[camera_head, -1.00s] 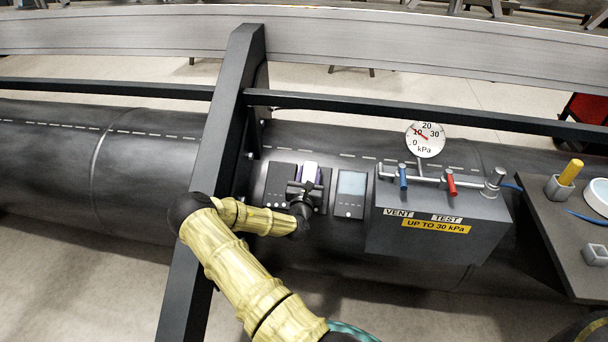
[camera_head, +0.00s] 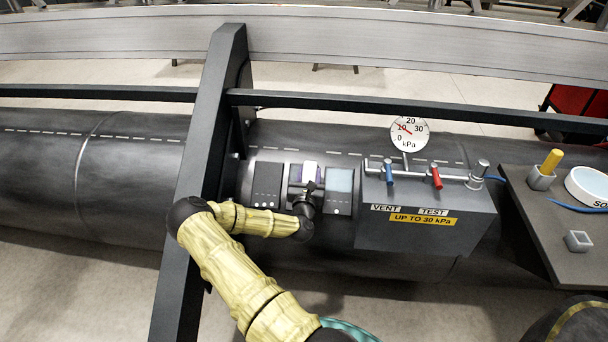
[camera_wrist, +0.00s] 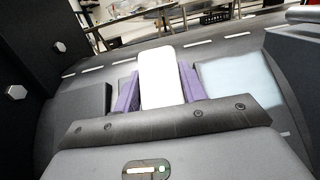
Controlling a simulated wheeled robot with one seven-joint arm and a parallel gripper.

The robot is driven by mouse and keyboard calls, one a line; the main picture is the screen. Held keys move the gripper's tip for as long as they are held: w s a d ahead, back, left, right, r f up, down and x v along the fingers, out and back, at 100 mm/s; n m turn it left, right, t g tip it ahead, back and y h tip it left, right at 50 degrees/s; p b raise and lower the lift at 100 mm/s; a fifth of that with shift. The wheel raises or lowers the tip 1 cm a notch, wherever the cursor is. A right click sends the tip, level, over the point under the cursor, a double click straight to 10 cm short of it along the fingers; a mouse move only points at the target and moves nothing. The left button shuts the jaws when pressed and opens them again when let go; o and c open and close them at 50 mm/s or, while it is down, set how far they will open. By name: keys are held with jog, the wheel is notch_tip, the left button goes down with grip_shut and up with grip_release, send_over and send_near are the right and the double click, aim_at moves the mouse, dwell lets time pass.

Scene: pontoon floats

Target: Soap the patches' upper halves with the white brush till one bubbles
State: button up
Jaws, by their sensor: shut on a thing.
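My gripper (camera_head: 309,176) is shut on the white brush (camera_head: 310,168). In the wrist view the brush (camera_wrist: 160,78) is a white block between two purple fingers. It is over the middle patch, which the gripper and brush largely hide; I cannot tell whether it touches. The left patch (camera_head: 267,185) is dark all over. The right patch (camera_head: 339,183) has a pale, bluish upper half and a dark lower part; the wrist view shows its pale area (camera_wrist: 240,80). I see no clear bubbles on the visible patches.
Right of the patches is a grey test box (camera_head: 425,225) with blue and red levers and a gauge (camera_head: 409,133). A dark side table (camera_head: 545,230) holds a white soap dish (camera_head: 590,186), a yellow handle (camera_head: 551,161) and a small empty holder (camera_head: 578,241). A dark post (camera_head: 200,170) stands left.

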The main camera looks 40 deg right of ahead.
aim_at(289, 173)
jog(key=shift+s+d, duration=0.65)
jog(key=shift+s, duration=0.05)
jog(key=shift+f+b, duration=0.15)
jog(key=shift+b, duration=0.15)
jog(key=shift+w+a+b, duration=0.55)
jog(key=shift+w+a, duration=0.85)
jog(key=shift+w, duration=0.2)
jog(key=shift+w+a+b, duration=0.9)
jog(key=shift+w+a, duration=0.35)
jog(key=shift+w, duration=0.3)
